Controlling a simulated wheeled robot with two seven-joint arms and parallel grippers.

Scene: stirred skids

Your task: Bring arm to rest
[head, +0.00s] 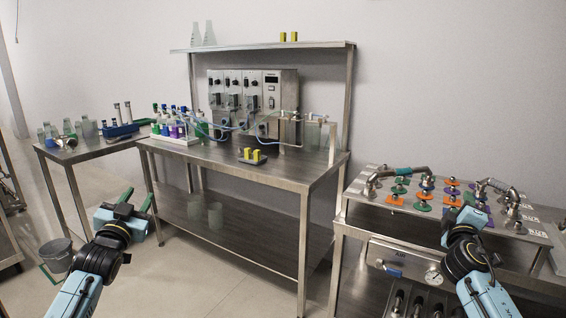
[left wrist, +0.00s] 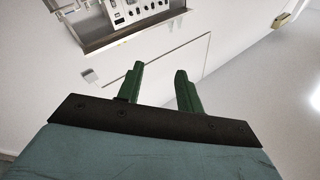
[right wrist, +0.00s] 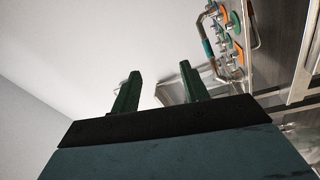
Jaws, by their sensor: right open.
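My left gripper (head: 138,200) is in front of the left end of the middle steel bench, over open floor. In the left wrist view its two green fingers (left wrist: 160,88) are apart with nothing between them. My right gripper (head: 462,213) is at the front of the right steel table, and its fingers partly overlap the panel of fittings in the head view. In the right wrist view its fingers (right wrist: 158,85) are apart and empty. Both arms come up from the lower edge of the head view.
A perforated panel (head: 528,232) with coloured discs and hose fittings lies on the right table. The middle bench (head: 270,177) carries bottles, tubing and a yellow-topped block (head: 252,156). A grey bin (head: 56,254) stands on the floor at left. Floor between the benches is free.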

